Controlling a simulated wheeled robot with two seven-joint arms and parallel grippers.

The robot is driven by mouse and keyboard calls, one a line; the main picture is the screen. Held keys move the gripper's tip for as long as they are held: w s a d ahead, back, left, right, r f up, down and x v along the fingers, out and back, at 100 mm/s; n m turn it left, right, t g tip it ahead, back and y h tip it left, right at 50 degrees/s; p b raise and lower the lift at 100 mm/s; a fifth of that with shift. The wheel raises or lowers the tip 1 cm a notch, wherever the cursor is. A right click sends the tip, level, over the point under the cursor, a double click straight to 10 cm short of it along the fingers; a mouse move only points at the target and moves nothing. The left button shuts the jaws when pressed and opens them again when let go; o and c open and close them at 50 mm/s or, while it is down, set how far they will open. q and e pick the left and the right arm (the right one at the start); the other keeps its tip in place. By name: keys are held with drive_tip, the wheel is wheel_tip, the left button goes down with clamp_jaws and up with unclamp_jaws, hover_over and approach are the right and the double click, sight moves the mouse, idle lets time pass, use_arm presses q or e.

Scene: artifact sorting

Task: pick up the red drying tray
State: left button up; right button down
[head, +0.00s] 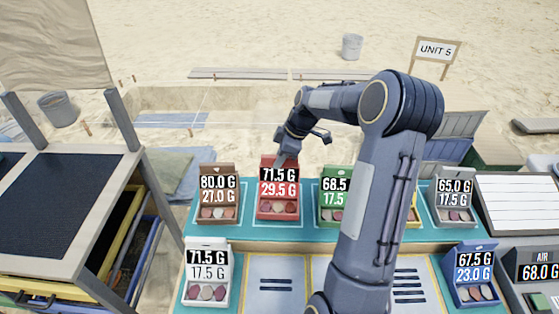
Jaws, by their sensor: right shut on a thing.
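The red drying tray (262,208) stands on the teal mat in the back row, between the brown tray and the green tray. It carries a label reading 71.5 G over 29.5 G, and several round reddish pieces lie at its front. My right gripper (283,160) is at the top edge of the red tray and is shut on it. The fingertips are small and partly hidden against the tray's top. The tray appears to be at the mat's level; whether it is lifted cannot be told. My left gripper is out of view.
A brown tray (218,212) is close on the left and a green tray (333,212) close on the right, partly behind my right arm. A grey tray (454,212) stands further right. In front are a white tray (207,290) and a blue tray (474,290).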

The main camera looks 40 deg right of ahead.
drive_tip(key=s+a+r, duration=0.5)
drive_tip(key=s+r, duration=0.4)
drive_tip(key=s, duration=0.3)
drive_tip(key=shift+s+a+r, duration=0.15)
drive_tip(key=shift+s+r, duration=0.1)
drive_tip(key=shift+s, duration=0.1)
